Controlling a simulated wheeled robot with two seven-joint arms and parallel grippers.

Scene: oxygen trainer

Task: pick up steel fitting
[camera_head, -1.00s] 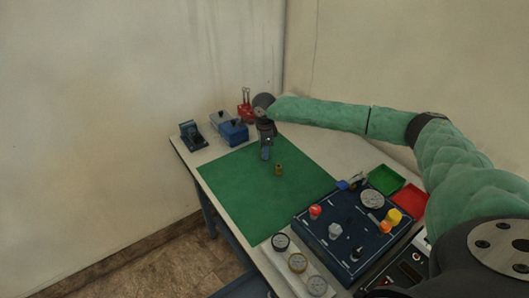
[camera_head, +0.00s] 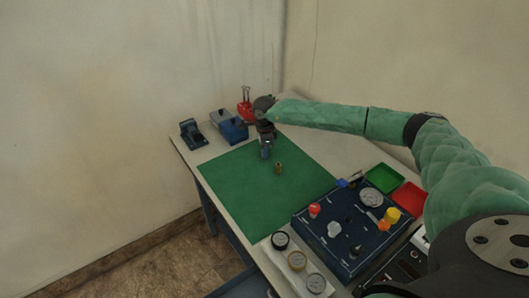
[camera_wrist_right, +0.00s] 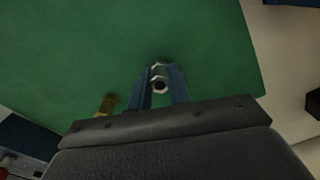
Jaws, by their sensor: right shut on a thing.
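The steel fitting (camera_wrist_right: 160,76) shows in the right wrist view as a small silvery hex piece between the two blue fingers. My right gripper (camera_wrist_right: 160,88) is shut on it, over the green mat (camera_wrist_right: 60,50). In the head view my right gripper (camera_head: 266,152) points down at the far part of the mat; the fitting is hidden there by the fingers. A brass fitting (camera_head: 279,168) stands on the mat close by, apart from the gripper. It also shows in the right wrist view (camera_wrist_right: 107,103). My left gripper is not in view.
A dark blue panel (camera_head: 318,247) with knobs and a dial stands at the near right. Green (camera_head: 383,178) and red (camera_head: 410,197) trays lie beyond it. Blue boxes (camera_head: 233,131) and a red stand (camera_head: 245,110) are at the back. Most of the mat is clear.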

